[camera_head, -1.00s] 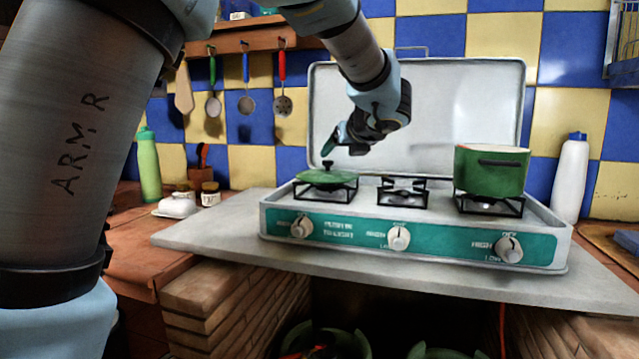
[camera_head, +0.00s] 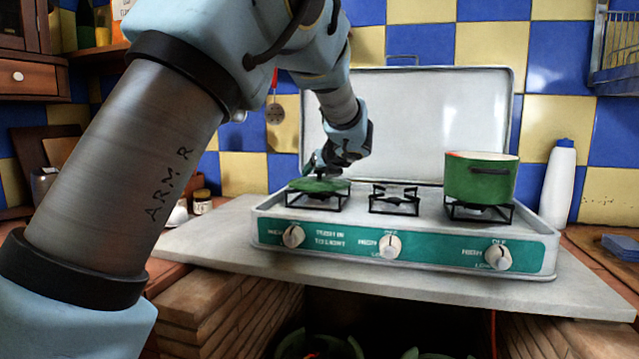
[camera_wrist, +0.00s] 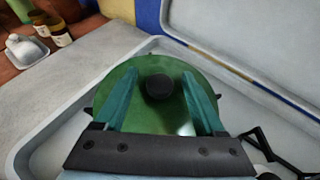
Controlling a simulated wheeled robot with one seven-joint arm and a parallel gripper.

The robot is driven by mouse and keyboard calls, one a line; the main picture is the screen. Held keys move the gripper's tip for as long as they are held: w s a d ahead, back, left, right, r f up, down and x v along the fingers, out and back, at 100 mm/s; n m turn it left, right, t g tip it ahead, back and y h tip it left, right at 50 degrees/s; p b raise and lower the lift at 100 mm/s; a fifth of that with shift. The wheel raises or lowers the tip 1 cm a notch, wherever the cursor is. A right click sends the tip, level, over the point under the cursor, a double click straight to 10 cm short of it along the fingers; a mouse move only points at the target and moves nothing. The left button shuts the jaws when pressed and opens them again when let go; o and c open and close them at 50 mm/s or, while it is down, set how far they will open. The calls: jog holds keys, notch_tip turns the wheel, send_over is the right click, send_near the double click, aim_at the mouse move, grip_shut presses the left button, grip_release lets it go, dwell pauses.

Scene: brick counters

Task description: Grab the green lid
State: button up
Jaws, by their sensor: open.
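The green lid (camera_head: 319,185) lies on the left burner of the camping stove. In the wrist view the round green lid (camera_wrist: 155,119) has a black knob (camera_wrist: 159,87) near its middle. My gripper (camera_head: 318,167) is right above the lid in the head view. In the wrist view my gripper (camera_wrist: 166,92) is open, with one teal finger on each side of the knob. There is a gap between the knob and each finger. In the head view the knob is largely hidden by my gripper.
A green pot (camera_head: 480,180) stands on the right burner, and the middle burner (camera_head: 394,200) is bare. The raised stove cover (camera_head: 415,120) stands behind the burners. A white bottle (camera_head: 558,185) stands to the right. Small jars (camera_wrist: 52,30) stand at the left.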

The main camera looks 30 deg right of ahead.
jog(key=shift+c, duration=0.4)
grip_shut()
